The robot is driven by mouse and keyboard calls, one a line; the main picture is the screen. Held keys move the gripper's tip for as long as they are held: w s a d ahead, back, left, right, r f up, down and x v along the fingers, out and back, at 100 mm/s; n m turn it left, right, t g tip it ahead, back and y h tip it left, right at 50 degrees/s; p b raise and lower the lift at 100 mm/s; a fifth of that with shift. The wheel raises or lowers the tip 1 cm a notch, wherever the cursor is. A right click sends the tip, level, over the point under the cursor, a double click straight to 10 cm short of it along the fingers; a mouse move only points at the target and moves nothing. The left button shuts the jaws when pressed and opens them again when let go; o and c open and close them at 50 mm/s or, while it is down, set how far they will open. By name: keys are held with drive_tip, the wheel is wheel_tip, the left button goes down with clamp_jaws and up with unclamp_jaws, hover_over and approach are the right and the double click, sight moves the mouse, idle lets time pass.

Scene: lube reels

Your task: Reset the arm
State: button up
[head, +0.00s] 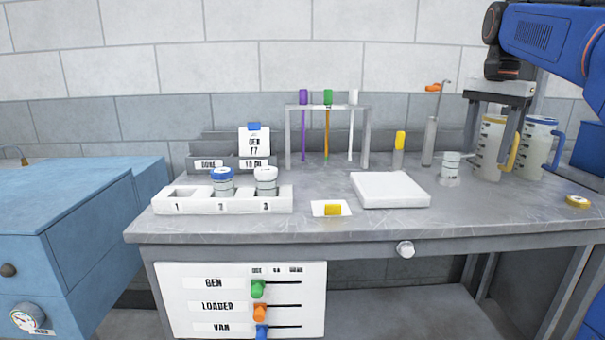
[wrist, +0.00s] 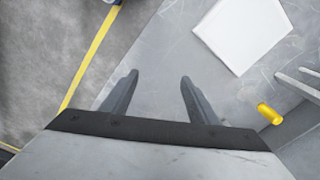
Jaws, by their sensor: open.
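My arm (head: 555,40) comes in from the upper right in the head view. My gripper (head: 497,125) hangs pointing down over the right part of the bench, in front of the jugs. In the wrist view my gripper (wrist: 157,85) has its two fingers apart with nothing between them. The grey bench (head: 330,222) is below it, and the white square pad (head: 390,189) lies to the left of my gripper. The pad also shows at the top right of the wrist view (wrist: 243,32).
Jugs with yellow (head: 491,148) and blue (head: 538,150) handles stand close behind my gripper. A numbered tray (head: 186,194) holds two jars at left. A rack (head: 366,135) holds coloured tools. The front bench is mostly clear.

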drive_tip(key=s+a+f+n+t, duration=0.1)
drive_tip(key=s+a+f+n, duration=0.2)
drive_tip(key=s+f, duration=0.6)
drive_tip(key=s+a+f+n+t, duration=0.1)
drive_tip(key=s+a+f+n, duration=0.3)
drive_tip(key=s+f, duration=0.5)
drive_tip(key=s+a+f+n+t, duration=0.2)
drive_tip(key=s+a+f+n, duration=0.2)
drive_tip(key=s+f, duration=0.5)
wheel_tip(320, 180, down, 4)
drive_tip(key=shift+a+f, duration=0.1)
drive_tip(key=shift+a, duration=0.8)
